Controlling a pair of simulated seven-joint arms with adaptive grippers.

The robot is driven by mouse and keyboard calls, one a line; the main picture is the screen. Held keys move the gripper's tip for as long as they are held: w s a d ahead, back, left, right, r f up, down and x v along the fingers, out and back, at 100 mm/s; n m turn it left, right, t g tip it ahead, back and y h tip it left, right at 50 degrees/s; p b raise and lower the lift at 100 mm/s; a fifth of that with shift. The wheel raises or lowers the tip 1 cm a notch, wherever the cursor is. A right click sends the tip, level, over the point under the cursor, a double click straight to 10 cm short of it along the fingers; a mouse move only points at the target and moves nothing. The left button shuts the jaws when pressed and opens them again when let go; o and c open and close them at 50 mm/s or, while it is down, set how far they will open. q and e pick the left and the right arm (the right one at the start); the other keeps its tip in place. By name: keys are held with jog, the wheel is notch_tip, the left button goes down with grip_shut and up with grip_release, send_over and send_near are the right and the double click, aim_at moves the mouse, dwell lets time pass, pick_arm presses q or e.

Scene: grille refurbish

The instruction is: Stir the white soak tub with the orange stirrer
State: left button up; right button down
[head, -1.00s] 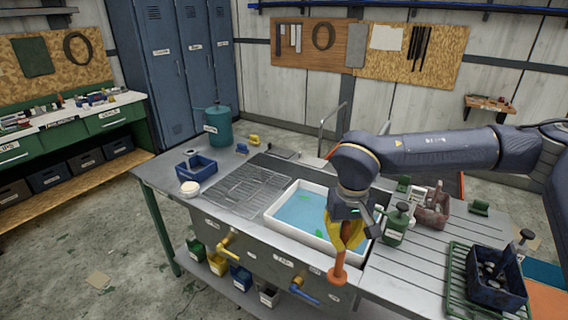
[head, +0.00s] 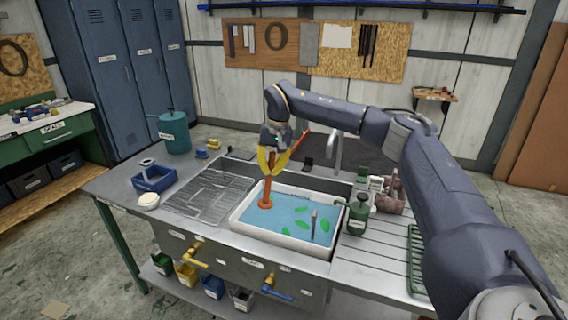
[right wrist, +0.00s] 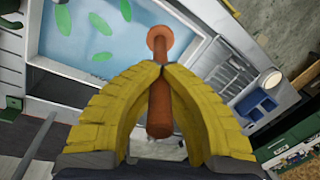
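The white soak tub (head: 242,226) sits in the sink bench, holding blue liquid with several green leaf-like pieces. It also shows in the right wrist view (right wrist: 135,78). My right gripper (head: 272,170) has yellow fingers shut on the orange stirrer (head: 268,188). In the right wrist view, the fingertips (right wrist: 163,70) close around its shaft (right wrist: 159,112). The stirrer hangs nearly upright, with its round disc end at the left part of the tub. I cannot tell whether the disc touches the liquid. My left gripper is not in view.
A slim grey object (head: 313,220) stands in the tub's right part. A green pump bottle (head: 357,218) is just right of the tub, and a tap (head: 336,145) rises behind. A blue caddy (head: 153,179) and teal can (head: 174,135) are on the left.

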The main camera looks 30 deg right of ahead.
jog(key=w+d+m, duration=0.1)
jog(key=d, duration=0.5)
jog(key=shift+d+t, duration=0.1)
jog(key=shift+t, duration=0.2)
notch_tip(320, 180, down, 16)
jog(key=shift+r, duration=0.15)
dwell(1.3)
jog(key=shift+s+f, duration=0.1)
jog(key=shift+f, duration=0.4)
dwell(0.9)
